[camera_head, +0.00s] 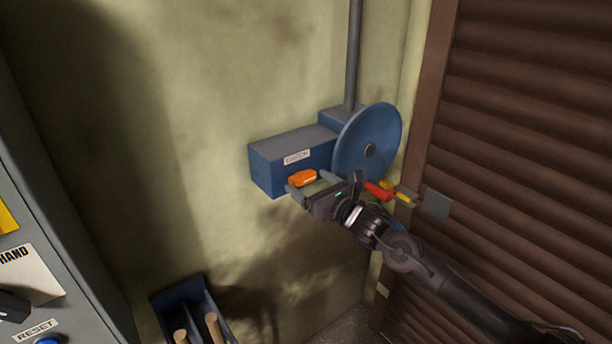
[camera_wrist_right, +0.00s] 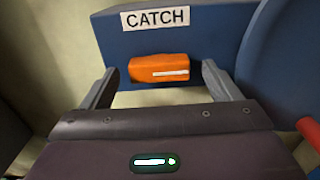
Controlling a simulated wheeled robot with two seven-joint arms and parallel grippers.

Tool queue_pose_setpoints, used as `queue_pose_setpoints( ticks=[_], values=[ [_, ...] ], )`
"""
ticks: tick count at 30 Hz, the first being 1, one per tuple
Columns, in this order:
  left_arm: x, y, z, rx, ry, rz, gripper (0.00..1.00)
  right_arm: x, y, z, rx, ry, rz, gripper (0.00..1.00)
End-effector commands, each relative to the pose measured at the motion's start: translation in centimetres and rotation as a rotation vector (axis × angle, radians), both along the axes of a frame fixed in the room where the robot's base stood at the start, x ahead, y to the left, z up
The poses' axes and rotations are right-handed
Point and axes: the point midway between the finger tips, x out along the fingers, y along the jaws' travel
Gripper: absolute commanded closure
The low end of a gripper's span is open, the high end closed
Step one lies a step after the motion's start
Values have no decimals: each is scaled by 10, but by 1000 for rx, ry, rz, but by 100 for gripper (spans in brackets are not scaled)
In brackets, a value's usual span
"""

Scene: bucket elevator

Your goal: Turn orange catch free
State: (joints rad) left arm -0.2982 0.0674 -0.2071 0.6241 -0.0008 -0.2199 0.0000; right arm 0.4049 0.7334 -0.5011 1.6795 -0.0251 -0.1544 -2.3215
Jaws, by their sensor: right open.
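The orange catch (camera_head: 302,178) sits on the front face of a blue box (camera_head: 268,172) on the wall, below a white CATCH label. In the right wrist view the catch (camera_wrist_right: 158,68) lies level, with a white line on its right half. My right gripper (camera_head: 308,184) is open in front of the catch. In the right wrist view its fingers (camera_wrist_right: 158,86) stand to the left and right of the catch, with gaps on both sides. I see no contact. My left gripper is not in view.
A blue wheel (camera_head: 368,142) stands right of the box, with a red handle (camera_head: 378,191) and a yellow piece (camera_head: 404,193) below. A brown slatted shutter (camera_head: 530,150) is at right. A grey panel (camera_head: 70,285) is at left; a blue bin (camera_head: 183,298) with wooden handles is below.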

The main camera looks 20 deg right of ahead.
Motion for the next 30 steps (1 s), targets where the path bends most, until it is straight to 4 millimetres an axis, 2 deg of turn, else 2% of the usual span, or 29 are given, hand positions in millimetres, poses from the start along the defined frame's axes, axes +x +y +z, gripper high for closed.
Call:
queue_pose_setpoints(
  ticks=[6, 15, 25, 30],
  values=[
    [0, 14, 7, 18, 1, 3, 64, 17, 6, 0, 1, 0, -1, 16],
    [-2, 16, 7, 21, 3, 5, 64, 18, 6, -1, 0, 1, 0, 18],
    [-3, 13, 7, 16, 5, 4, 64, 18, 6, -1, 0, 1, 0, 61],
    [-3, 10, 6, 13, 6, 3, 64, 18, 6, -1, 7, 4, 0, 61]
  ],
)
